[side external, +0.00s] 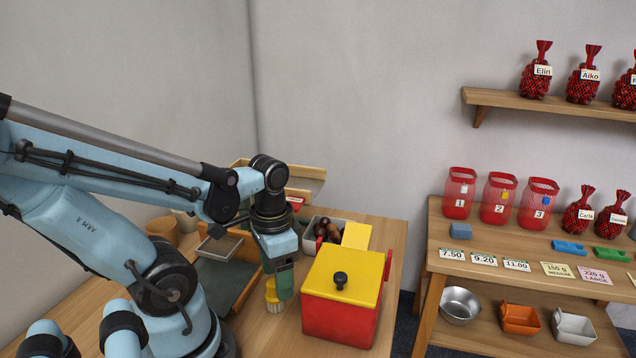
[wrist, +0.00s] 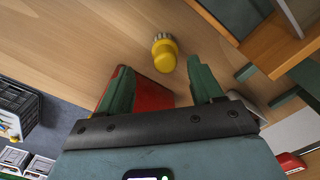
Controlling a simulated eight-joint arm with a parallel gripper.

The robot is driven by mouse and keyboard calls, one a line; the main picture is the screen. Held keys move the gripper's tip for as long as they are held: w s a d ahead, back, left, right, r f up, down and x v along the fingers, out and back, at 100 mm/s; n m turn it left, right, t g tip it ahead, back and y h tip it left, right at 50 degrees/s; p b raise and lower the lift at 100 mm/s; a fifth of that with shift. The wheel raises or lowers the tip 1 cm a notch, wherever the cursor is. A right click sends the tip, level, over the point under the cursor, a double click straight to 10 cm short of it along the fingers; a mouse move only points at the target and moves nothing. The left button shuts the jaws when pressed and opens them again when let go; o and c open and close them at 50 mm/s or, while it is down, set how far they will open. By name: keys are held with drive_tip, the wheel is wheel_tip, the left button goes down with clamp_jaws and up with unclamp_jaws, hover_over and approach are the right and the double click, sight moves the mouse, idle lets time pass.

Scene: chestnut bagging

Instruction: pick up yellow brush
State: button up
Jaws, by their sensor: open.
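The yellow brush (side external: 273,296) stands on the wooden table in the side external view, with pale bristles at its lower end. It is just left of my gripper (side external: 284,290) there, which hides part of it. In the wrist view the yellow brush (wrist: 164,54) lies ahead of the gap between my green fingers, a little beyond the tips. My gripper (wrist: 158,82) is open with nothing between its fingers. I cannot tell the exact gap between fingers and brush.
A red box with a yellow lid (side external: 341,290) and black knob stands close right of my gripper. Behind it is a container of chestnuts (side external: 322,233). A dark green tray (side external: 222,282) lies left of the brush. A shop shelf table (side external: 432,285) stands at right.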

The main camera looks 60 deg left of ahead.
sight(273, 282)
drive_tip(key=shift+s+a+f, duration=0.1)
drive_tip(key=shift+a+f, duration=0.1)
drive_tip(key=shift+f, duration=0.55)
drive_tip(key=shift+s+a+f, duration=0.1)
drive_tip(key=shift+a+f, duration=0.1)
drive_tip(key=shift+f, duration=1.65)
drive_tip(key=shift+c, duration=0.2)
drive_tip(key=c, duration=1.1)
drive_tip(key=shift+r, duration=0.15)
